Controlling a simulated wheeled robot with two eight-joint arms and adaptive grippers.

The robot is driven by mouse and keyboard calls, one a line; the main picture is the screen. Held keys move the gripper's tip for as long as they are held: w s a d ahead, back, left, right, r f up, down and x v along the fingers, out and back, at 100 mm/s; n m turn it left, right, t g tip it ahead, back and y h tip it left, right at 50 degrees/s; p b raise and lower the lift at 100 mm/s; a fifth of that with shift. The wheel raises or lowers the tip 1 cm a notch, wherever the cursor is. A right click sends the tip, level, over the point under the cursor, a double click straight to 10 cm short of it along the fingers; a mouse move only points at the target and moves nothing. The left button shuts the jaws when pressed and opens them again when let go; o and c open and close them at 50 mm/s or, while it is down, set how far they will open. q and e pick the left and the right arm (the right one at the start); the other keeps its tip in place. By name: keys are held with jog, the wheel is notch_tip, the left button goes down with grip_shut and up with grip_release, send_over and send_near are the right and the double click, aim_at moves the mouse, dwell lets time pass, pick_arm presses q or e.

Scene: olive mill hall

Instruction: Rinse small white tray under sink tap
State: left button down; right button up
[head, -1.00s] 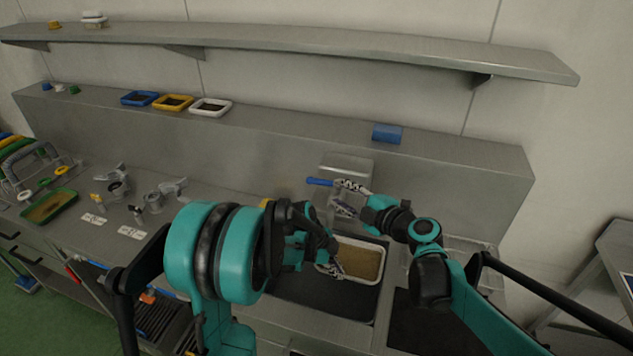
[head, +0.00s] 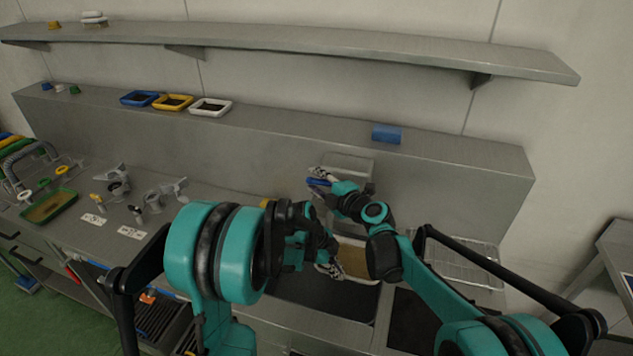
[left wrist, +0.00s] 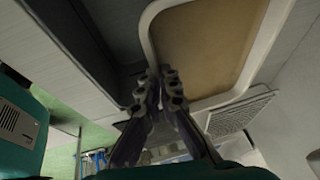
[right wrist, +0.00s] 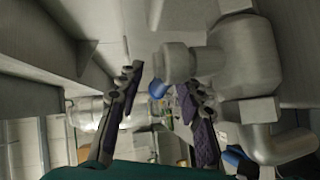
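The small white tray (head: 352,262) has a white rim and a brown floor. It is at the sink (head: 310,292), partly hidden by my arms. My left gripper (head: 333,272) is shut on its rim; the left wrist view shows the fingertips (left wrist: 163,76) together at the edge of the tray (left wrist: 205,45). My right gripper (head: 318,174) is beside the blue tap lever (head: 317,183). In the right wrist view its fingers (right wrist: 163,79) are apart, with the grey metal tap (right wrist: 195,63) close by. A blue end (right wrist: 157,90) shows between them. Contact cannot be told.
Blue, yellow and white trays (head: 210,107) stand on the back ledge with a blue block (head: 387,134). A wire rack (head: 462,262) lies right of the sink. Small metal fittings (head: 152,202) and a green tray (head: 50,206) occupy the left counter.

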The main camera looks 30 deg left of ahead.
grip_shut()
jog(key=shift+g, duration=0.3)
jog(key=shift+s+d+n+g+y, duration=0.1)
jog(key=shift+s+n+g+y, duration=0.2)
jog(key=shift+n+g, duration=0.3)
jog(key=shift+s+d+n+g+y, duration=0.1)
jog(key=shift+s+n+g+y, duration=0.15)
jog(key=shift+n+g, duration=0.35)
grip_release()
jog(key=shift+d, duration=0.1)
